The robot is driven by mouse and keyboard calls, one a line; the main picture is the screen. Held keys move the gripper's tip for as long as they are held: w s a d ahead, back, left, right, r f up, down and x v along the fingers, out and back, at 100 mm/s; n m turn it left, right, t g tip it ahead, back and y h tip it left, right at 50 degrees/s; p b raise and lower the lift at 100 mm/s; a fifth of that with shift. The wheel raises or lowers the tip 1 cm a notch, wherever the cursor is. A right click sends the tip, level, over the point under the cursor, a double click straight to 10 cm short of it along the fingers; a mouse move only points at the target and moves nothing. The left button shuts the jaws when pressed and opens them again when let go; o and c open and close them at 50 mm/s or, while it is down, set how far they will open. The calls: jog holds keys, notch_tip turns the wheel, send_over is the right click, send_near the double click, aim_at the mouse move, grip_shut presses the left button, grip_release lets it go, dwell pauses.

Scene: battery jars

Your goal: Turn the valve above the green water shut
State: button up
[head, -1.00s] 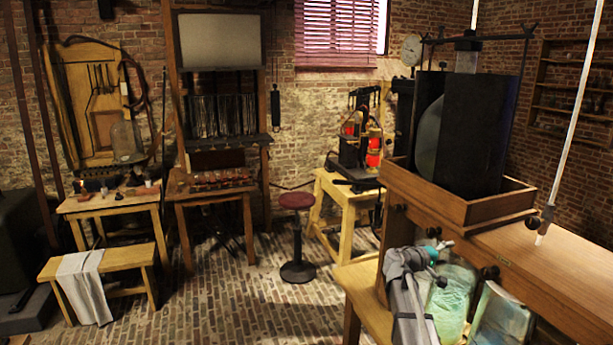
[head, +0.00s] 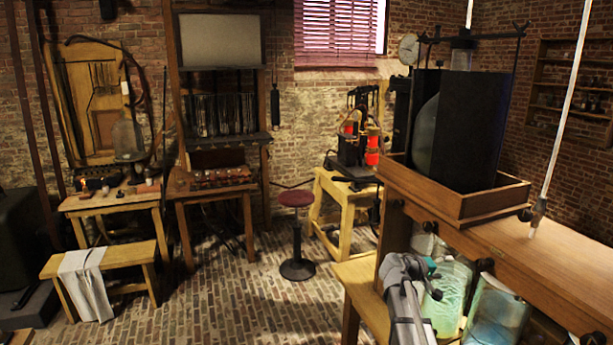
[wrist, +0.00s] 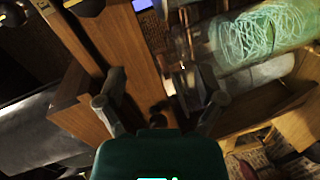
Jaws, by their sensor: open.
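The glass jar of green water (head: 454,285) stands under the wooden bench, and it also shows sideways at the upper right of the wrist view (wrist: 265,38). Dark round knobs line the bench front. One knob (head: 430,227) is above the jar's left side and another (head: 485,265) is above its right side. My gripper (head: 434,276) is just in front of the jar and covers its left part. In the wrist view my gripper (wrist: 160,104) is open, with its fingers spread. A dark knob (wrist: 158,109) shows between them; I cannot tell whether they touch it.
A jar of bluish water (head: 498,312) stands to the right of the green one. The bench top (head: 560,255) carries a wooden tray (head: 490,205) with a tall black box. A slanting white pole (head: 568,110) rises at the right.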

jog(key=s+a+f+g+y+b, duration=0.2)
jog(key=s+a+f+y, duration=0.5)
jog(key=s+a+f, duration=0.2)
jog(key=s+a+f+m+g+y+b, duration=0.1)
jog(key=s+a+f+g+y+b, duration=0.1)
jog(key=s+a+f+y, duration=0.5)
jog(key=s+a+f, duration=0.2)
jog(key=s+a, duration=0.4)
jog(key=a, duration=0.1)
jog(key=shift+s+a+f+g, duration=0.3)
jog(key=shift+s+a+f, duration=0.05)
jog(key=shift+s, duration=0.05)
